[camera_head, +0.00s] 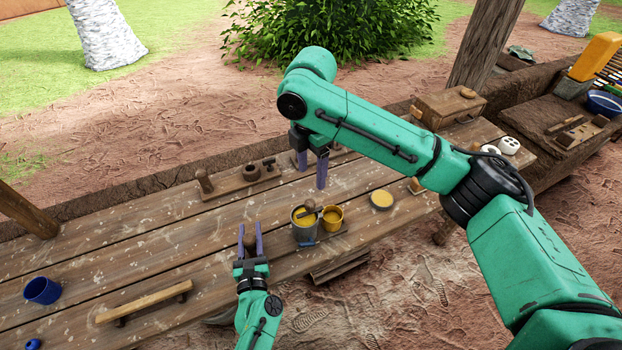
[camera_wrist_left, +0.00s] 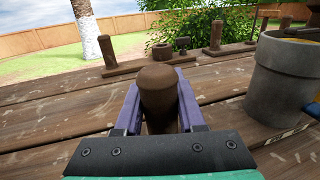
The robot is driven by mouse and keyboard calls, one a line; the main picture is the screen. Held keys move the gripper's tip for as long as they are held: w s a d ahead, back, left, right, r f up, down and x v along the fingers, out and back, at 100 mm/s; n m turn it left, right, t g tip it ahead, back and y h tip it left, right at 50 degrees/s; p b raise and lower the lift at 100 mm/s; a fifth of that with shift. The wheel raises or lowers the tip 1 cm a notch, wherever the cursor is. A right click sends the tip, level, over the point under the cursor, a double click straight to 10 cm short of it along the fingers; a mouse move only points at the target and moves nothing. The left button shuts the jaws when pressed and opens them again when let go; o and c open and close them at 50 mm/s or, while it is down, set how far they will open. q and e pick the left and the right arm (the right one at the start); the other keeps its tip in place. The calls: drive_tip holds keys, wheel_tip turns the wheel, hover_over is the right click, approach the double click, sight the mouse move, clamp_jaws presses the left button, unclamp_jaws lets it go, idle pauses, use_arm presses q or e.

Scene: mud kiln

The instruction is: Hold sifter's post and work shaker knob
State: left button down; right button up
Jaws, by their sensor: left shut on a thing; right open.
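My left gripper (camera_head: 250,236) is shut on a brown wooden post (camera_wrist_left: 157,90), its purple fingers on either side of the rounded top. The post also shows between the fingers in the head view (camera_head: 249,242). A grey container (camera_head: 305,234) with yellow contents and a dark tool in it stands just right of the post. I cannot tell which part is the shaker knob. My right gripper (camera_head: 311,170) is open, fingers pointing down, above the table near the right end of a long wooden board (camera_head: 228,184) with pegs and a round cup.
A yellow cup (camera_head: 332,218) stands right of the grey container, with a yellow disc (camera_head: 381,200) further right. A blue cup (camera_head: 43,290) and a wooden bar (camera_head: 145,303) are at the left. A wooden box (camera_head: 447,107) is at the back right. The table's left middle is clear.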

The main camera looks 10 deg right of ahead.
idle(0.9)
drive_tip(key=m+y, duration=0.5)
drive_tip(key=m, duration=0.1)
approach(310, 202)
drive_tip(key=x, duration=1)
drive_tip(key=shift+f, duration=0.2)
clamp_jaws()
idle(0.5)
